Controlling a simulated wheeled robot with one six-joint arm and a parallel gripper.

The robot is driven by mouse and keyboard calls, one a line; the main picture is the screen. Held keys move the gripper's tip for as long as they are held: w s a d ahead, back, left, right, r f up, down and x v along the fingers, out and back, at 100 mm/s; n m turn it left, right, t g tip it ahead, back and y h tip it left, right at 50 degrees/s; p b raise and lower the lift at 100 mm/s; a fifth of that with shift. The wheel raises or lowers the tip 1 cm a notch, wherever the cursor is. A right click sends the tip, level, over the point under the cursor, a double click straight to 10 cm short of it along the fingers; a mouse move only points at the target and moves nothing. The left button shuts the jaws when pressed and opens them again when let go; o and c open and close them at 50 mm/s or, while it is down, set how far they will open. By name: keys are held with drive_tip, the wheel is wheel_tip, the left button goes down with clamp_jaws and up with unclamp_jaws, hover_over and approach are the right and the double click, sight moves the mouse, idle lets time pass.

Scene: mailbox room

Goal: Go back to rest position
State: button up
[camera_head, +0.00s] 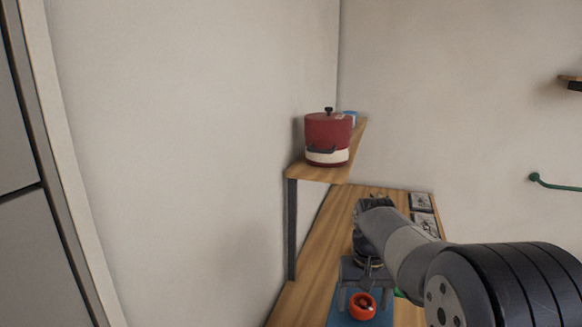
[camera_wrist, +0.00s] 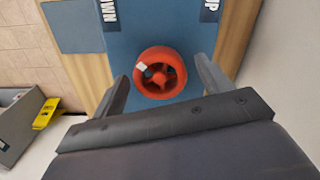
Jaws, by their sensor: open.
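My gripper (camera_head: 358,285) is open above the wooden table, its fingers pointing down. It also shows in the wrist view (camera_wrist: 160,92), with its two fingers apart. A red-orange round valve-like wheel (camera_wrist: 160,72) lies between and just beyond the fingertips, on a blue panel (camera_wrist: 110,62) with partly visible lettering. The wheel also shows in the head view (camera_head: 362,306), just below the fingers. I cannot tell whether the fingers touch it. My arm covers part of the table.
A wooden table (camera_head: 322,245) runs along the wall. A shelf (camera_head: 320,173) above it holds a red and white pot (camera_head: 328,138). Dark square plates (camera_head: 421,201) lie at the table's back right. A grey box (camera_wrist: 22,125) and a yellow object (camera_wrist: 46,112) are at left in the wrist view.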

drive_tip(key=shift+r+m, duration=0.15)
drive_tip(key=shift+m, duration=0.65)
wheel_tip(320, 180, up, 10)
wheel_tip(320, 180, down, 11)
drive_tip(key=shift+r, duration=0.15)
drive_tip(key=shift+n, duration=0.4)
drive_tip(key=n+b, duration=0.1)
drive_tip(key=n, duration=0.3)
drive_tip(key=shift+r, duration=0.1)
wheel_tip(320, 180, up, 11)
drive_tip(key=m+p, duration=0.1)
drive_tip(key=m, duration=2.2)
drive_tip(key=shift+p, duration=0.4)
